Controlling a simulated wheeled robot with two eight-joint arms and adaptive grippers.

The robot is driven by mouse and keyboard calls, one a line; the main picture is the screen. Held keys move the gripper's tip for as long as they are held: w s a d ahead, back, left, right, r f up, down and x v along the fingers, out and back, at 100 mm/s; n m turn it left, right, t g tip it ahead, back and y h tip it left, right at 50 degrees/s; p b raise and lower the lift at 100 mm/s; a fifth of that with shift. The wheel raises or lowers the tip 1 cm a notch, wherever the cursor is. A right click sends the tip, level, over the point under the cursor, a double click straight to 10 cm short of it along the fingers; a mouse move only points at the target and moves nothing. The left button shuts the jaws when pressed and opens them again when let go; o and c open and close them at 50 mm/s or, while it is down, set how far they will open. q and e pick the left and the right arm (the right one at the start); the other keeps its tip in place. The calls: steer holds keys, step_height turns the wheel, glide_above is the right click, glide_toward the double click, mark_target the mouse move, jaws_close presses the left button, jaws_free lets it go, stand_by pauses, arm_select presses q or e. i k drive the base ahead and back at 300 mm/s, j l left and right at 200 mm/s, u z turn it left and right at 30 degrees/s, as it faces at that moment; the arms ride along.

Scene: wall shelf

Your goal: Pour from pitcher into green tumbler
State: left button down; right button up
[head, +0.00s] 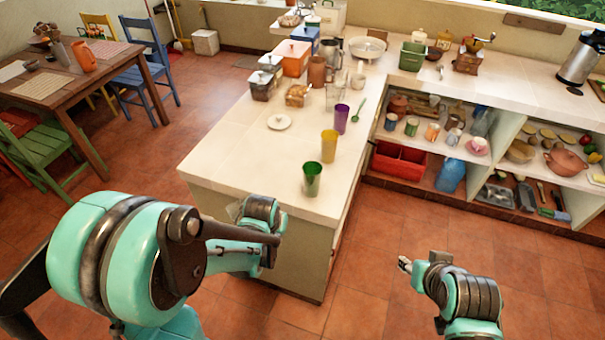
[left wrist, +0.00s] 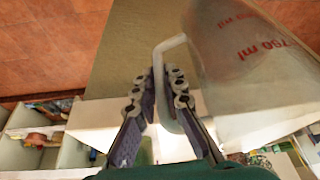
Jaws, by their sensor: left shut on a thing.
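The green tumbler (head: 313,178) stands upright on the near end of the white counter, in front of the yellow tumbler (head: 328,146). My left gripper (left wrist: 168,78) is shut on the handle of a clear pitcher (left wrist: 255,60) with red measuring marks, seen large in the left wrist view. In the head view my left arm hides most of the pitcher, which is left of the green tumbler at the counter's near edge. Its contents cannot be made out. My right gripper (head: 404,264) is over the floor to the right, away from the counter; its fingers are too small to judge.
Canisters and jars crowd the counter's back. An open shelf (head: 510,128) is at right.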

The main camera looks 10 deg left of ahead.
mark_target(312, 171)
steer(key=i+l+u, duration=0.2)
steer(key=u, duration=0.15)
steer(key=i+l+u, duration=0.35)
steer(key=k+j, duration=0.05)
steer(key=k, duration=0.05)
